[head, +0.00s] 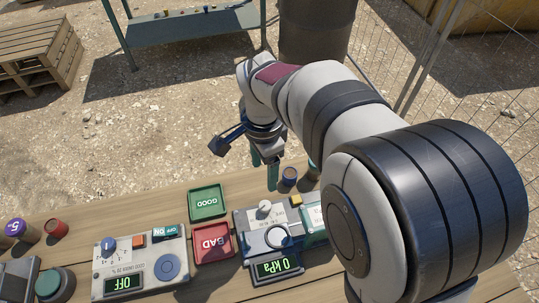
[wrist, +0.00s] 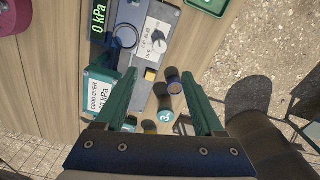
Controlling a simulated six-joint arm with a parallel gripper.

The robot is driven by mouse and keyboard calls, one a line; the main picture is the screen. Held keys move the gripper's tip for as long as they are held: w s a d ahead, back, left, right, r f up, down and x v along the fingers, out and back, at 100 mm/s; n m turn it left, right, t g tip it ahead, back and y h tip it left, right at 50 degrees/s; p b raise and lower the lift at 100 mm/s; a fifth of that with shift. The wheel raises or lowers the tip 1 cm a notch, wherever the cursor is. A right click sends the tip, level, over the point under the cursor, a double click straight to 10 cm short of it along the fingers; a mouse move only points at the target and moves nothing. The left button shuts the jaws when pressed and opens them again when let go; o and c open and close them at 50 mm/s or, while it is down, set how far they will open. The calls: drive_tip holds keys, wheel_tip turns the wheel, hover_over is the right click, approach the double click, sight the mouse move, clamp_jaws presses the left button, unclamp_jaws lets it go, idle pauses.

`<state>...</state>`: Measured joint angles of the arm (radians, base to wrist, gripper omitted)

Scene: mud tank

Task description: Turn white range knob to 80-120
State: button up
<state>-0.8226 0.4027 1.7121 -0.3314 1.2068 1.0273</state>
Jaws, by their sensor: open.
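The white range knob (head: 265,208) sits on the grey pressure device (head: 243,220), whose green display (head: 277,267) reads 0 kPa. In the wrist view the knob (wrist: 159,42) shows on a pale dial plate, beyond my fingertips; its scale is too small to read. My gripper (head: 264,172) is open and empty, above and behind the device in the head view. In the wrist view my gripper's green fingers (wrist: 158,74) stand apart on either side of the device's yellow button (wrist: 151,74), not touching the knob.
Several small cylinders, one dark (wrist: 172,73) and one green marked 3 (wrist: 165,115), stand near my fingers. A GOOD OVER kPa sign (wrist: 101,92) is beside the device. Green GOOD tray (head: 207,203), red BAD tray (head: 213,243) and a second device (head: 140,265) reading OFF lie left.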

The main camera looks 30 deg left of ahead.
drive_tip(key=shift+r, duration=0.25)
drive_tip(key=n, duration=0.9)
approach(265, 205)
wheel_tip(265, 205, down, 8)
drive_tip(key=shift+f, duration=0.25)
clamp_jaws()
